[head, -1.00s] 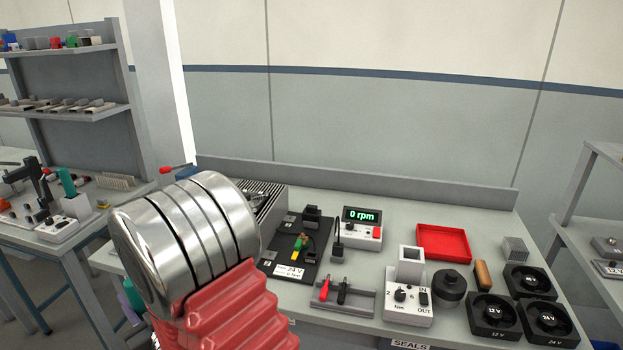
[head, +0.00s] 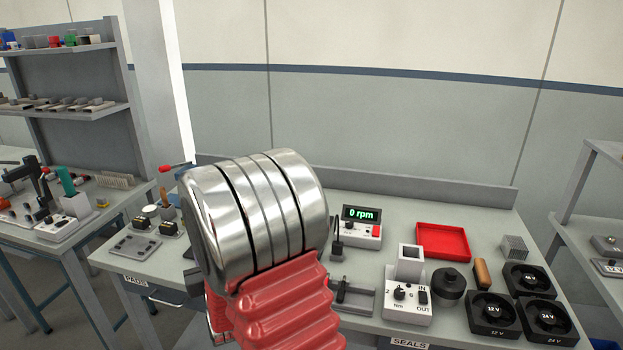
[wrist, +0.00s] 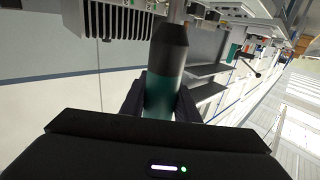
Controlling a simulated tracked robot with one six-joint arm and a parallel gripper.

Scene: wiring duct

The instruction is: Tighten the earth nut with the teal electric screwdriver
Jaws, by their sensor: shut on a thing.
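The teal electric screwdriver (wrist: 160,98) shows in the wrist view, with a teal body and a dark nose that points up the picture. My gripper (wrist: 158,92) is shut on its teal body, one dark finger on each side. The nose reaches up past a grey slotted part (wrist: 97,22), and the far tip is hard to make out at the top edge. I cannot tell whether the tip touches anything. In the head view my arm hides my gripper and the screwdriver. I cannot make out the earth nut in either view.
The bench holds a display reading 0 rpm (head: 361,214), a red tray (head: 442,241), a white dial unit (head: 405,307) and black fans (head: 494,313). A grey plate (head: 135,246) lies at the left. My arm covers the bench's middle. A side bench carries a teal-handled item (head: 67,181).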

